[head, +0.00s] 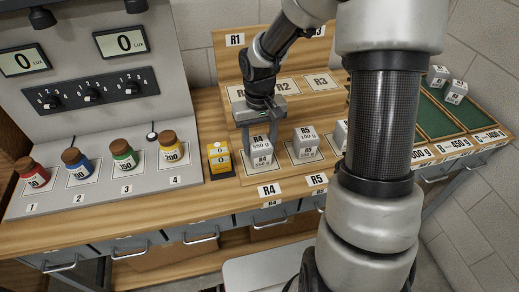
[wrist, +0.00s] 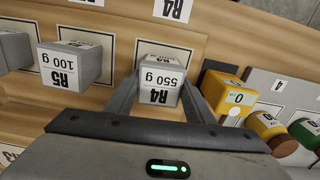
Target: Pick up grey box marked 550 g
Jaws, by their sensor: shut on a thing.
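The grey box marked 550 g (head: 261,159) stands at the R4 place on the wooden rack; its label reads R4 and 550 g. It also shows upside down in the wrist view (wrist: 160,82). My gripper (head: 260,140) reaches down over it, and its two fingers sit on either side of the box. In the wrist view my gripper (wrist: 162,95) is shut on the box. I cannot tell whether the box is clear of the surface under it.
A grey box marked R5, 100 g (head: 305,141) stands to the right. A yellow device reading 0 (head: 219,160) is close on the left, beside several coloured jars (head: 123,154). Green-lined trays (head: 433,118) with small grey boxes are at the far right.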

